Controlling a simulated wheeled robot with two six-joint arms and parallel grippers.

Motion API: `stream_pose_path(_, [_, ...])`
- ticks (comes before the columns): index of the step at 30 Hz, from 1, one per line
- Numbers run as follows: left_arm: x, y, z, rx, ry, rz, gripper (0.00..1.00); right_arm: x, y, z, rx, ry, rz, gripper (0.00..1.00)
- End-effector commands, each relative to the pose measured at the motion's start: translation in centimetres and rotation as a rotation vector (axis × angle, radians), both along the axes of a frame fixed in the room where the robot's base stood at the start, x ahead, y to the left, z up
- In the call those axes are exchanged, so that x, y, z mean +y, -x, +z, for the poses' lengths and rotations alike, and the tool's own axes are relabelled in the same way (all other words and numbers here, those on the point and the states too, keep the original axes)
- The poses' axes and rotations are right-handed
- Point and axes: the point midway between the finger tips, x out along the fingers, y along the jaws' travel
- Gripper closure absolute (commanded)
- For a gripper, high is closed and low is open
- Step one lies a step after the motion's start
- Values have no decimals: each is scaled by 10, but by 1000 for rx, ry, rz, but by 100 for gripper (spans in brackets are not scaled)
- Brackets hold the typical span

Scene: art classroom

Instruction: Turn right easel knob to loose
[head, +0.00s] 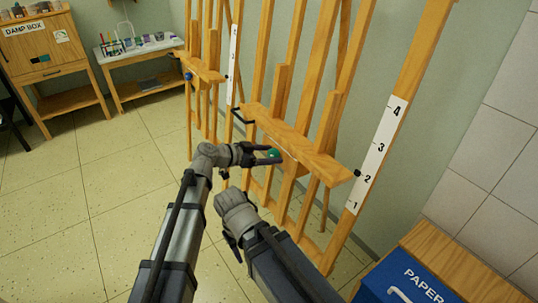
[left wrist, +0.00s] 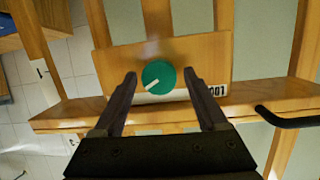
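The green round knob (head: 274,154) is on the front of the right wooden easel (head: 290,135), at its ledge. In the left wrist view the knob (left wrist: 159,76) has a white pointer line slanting to the lower left. It sits on a wooden plate. My left gripper (head: 267,156) is open at the knob; in the left wrist view its two fingertips (left wrist: 160,82) stand on either side of the knob with gaps visible. My right gripper (head: 232,242) is low beside the left arm, partly hidden, and its opening is unclear.
A numbered strip (head: 375,155) stands on the right upright. A black hook (head: 243,116) sticks out at the ledge's left end. Another easel with a blue knob (head: 188,76) is further left. A blue paper bin (head: 405,278) is at lower right. The floor at left is clear.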

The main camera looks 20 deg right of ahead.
Motion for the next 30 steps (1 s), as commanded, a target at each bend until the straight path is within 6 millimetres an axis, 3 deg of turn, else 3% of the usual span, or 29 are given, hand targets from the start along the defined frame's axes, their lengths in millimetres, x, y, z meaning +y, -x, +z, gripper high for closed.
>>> stream_pose_path(2, [0,0,0,0,0,0,35,0,0,0,0,0,0,50])
stream_pose_path(19, [0,0,0,0,0,0,100,0,0,0,0,0,0,50])
stream_pose_path(30, [1,-1,-1,58,22,12,100,0,0,-2,0,0,0,50])
